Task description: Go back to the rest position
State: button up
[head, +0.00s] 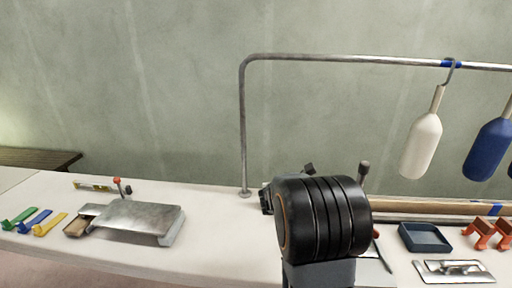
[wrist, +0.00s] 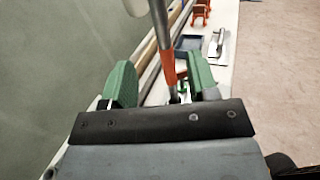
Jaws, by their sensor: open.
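My gripper (wrist: 163,82) shows in the wrist view, with its two green fingers spread apart. A grey bar with an orange lower part (wrist: 168,68) appears between the fingers in the picture. I cannot tell whether it lies between them or beyond, and no grip on it shows. In the head view my dark arm link stands in front of the bench and hides the gripper.
A metal rail (head: 243,125) rises from the white bench (head: 228,225), carrying a white fender (head: 422,145) and a blue fender (head: 488,148). A blue tray (head: 425,238), trowel (head: 453,271) and orange brackets (head: 486,233) lie right. A grey metal box (head: 138,217) stands left.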

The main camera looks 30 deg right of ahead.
jog(key=s+a+f+m+y, duration=0.4)
jog(key=a+f+m+y, duration=0.5)
jog(key=m, duration=0.1)
jog(key=a+r+m+t+y+p, duration=0.2)
jog(key=a+r+t+y, duration=0.1)
jog(key=a, duration=0.8)
jog(key=a+r+m+t+y+p, duration=0.2)
jog(key=a+r+m+t+y, duration=0.1)
jog(key=a, duration=0.9)
jog(key=shift+r+t+y, duration=0.45)
jog(key=shift+t+y, duration=0.55)
jog(key=shift+y, duration=0.3)
jog(key=shift+w, duration=0.1)
